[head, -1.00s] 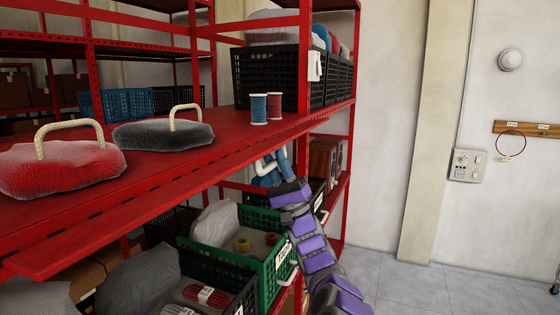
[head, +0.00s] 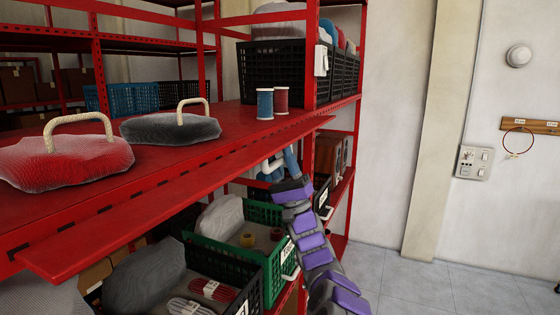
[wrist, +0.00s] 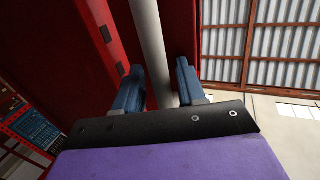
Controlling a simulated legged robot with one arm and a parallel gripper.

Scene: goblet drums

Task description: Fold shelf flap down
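The red shelf flap (head: 190,188) runs along the front edge of the red shelf and sticks outward, with a row of dark slots behind it. A pale bar (head: 270,164) shows under the flap near its right end. My gripper (head: 277,160) is at this bar, below the flap, partly hidden by my arm. In the wrist view a grey-white bar (wrist: 151,45) passes between the blue fingers of my gripper (wrist: 159,85). The fingers are apart, one on each side of the bar; whether they touch it I cannot tell. Red panel surface (wrist: 185,25) lies behind it.
On the shelf stand a red bag (head: 62,163), a dark bag (head: 168,130), a blue spool (head: 265,104), a red spool (head: 281,101) and a black crate (head: 270,70). Below are green (head: 272,270) and black crates. Floor to the right is clear.

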